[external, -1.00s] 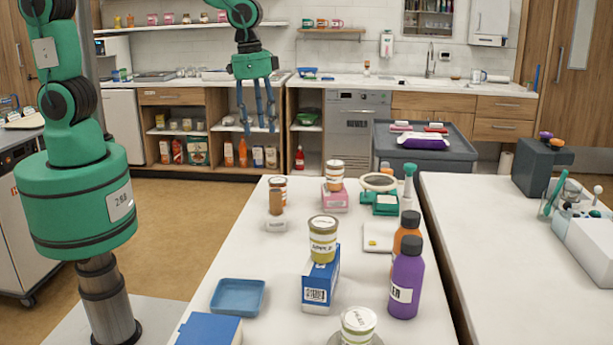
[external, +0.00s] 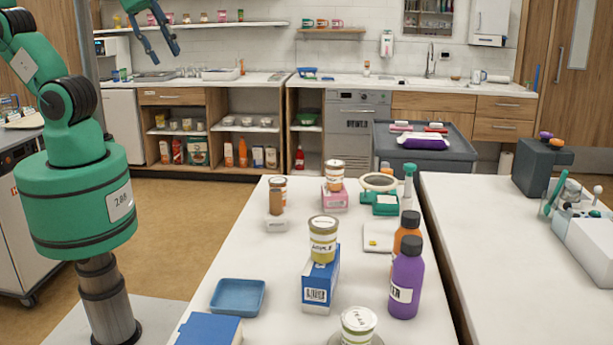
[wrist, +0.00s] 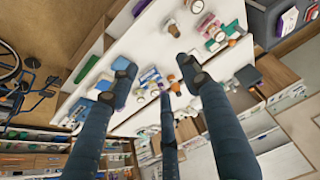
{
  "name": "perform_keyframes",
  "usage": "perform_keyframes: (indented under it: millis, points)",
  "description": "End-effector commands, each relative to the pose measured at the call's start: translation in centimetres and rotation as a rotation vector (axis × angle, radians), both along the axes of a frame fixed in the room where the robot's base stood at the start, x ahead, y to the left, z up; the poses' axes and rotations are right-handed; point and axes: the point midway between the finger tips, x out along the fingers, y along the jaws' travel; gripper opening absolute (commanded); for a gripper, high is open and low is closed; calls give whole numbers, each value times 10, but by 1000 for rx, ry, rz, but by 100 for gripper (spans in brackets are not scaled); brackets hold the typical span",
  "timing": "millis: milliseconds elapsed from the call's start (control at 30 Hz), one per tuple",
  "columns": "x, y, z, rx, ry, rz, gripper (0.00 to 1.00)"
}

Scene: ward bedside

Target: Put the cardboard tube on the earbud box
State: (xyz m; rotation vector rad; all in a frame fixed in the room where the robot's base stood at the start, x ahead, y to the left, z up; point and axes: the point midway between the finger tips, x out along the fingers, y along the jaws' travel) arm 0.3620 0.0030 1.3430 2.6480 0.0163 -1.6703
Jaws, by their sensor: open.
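A small brown cylinder (external: 276,204), which looks like the cardboard tube, stands upright near the left edge of the white table. A small flat white box (external: 277,225), perhaps the earbud box, is directly at its foot in the picture. I cannot tell whether the tube rests on this box or stands just behind it. My gripper (external: 162,48) is raised at the upper left of the external view, well away from both. Its fingers are spread and hold nothing.
On the table (external: 240,255), a lidded jar (external: 323,240) stands on a blue box (external: 320,287). Purple (external: 405,282) and orange bottles stand to the right. A blue tray (external: 238,297) lies front left. A jar stands on a pink box (external: 335,200) farther back.

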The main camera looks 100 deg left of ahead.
Motion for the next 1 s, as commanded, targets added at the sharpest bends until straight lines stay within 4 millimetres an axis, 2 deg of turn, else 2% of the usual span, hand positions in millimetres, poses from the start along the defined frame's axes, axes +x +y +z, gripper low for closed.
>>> perform_keyframes:
  millis: [100,300,700,1000]
  points:
    - [-20,-2,4,2,-29,-9,47]
    - [-34,-3,5,4,-46,-15,47]
    - [-34,-3,3,4,-47,-15,47]
    - [-34,-3,-26,4,-46,-15,47]
